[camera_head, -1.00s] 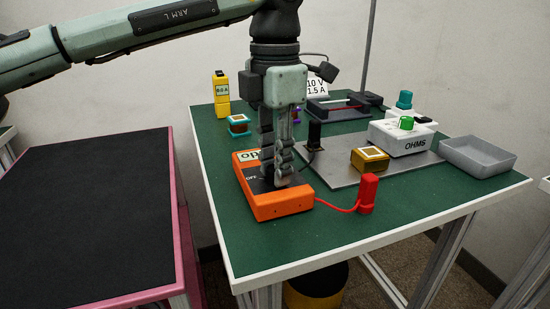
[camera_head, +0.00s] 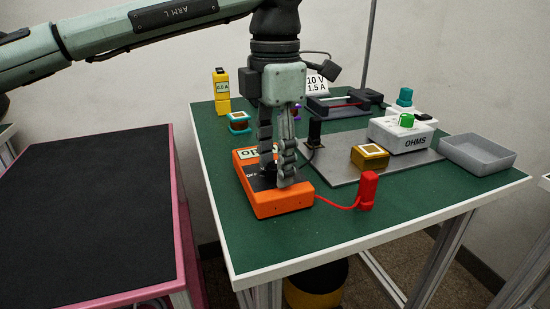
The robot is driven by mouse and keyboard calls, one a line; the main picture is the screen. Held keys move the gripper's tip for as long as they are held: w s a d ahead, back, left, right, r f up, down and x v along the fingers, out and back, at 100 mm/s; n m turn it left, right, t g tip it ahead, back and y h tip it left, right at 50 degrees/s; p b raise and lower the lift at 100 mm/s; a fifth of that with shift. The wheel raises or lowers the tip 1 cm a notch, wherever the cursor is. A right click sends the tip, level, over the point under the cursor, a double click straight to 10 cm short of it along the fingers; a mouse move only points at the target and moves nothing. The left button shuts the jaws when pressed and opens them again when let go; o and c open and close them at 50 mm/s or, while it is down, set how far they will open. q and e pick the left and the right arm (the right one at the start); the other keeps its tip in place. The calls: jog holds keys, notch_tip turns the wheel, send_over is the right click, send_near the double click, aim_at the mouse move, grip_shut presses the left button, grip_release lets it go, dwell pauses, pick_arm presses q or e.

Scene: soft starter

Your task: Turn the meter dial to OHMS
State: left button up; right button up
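The meter (camera_head: 285,203) is an orange box with a black face, lying at the front left of the green table. Its small pale display (camera_head: 247,154) is partly covered by a finger, and only a few characters show. An "OFF" mark shows on the face's left side. My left gripper (camera_head: 277,168) points straight down over the face, its fingers apart with a gap between the tips. The dark dial (camera_head: 270,168) shows only in part between and behind the fingers, so its setting and any contact are unclear. My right gripper is out of view.
A red probe (camera_head: 368,190) stands right of the meter on a red lead. A grey plate (camera_head: 345,168) behind holds a yellow block (camera_head: 369,157) and a white box marked "OHMS" (camera_head: 402,138). A grey tray (camera_head: 478,155) is at right. The front of the table is clear.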

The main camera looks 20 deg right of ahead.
aim_at(275, 166)
pick_arm(q)
notch_tip(275, 166, up, 12)
dwell(0.6)
jog(key=shift+s, duration=0.1)
dwell(0.4)
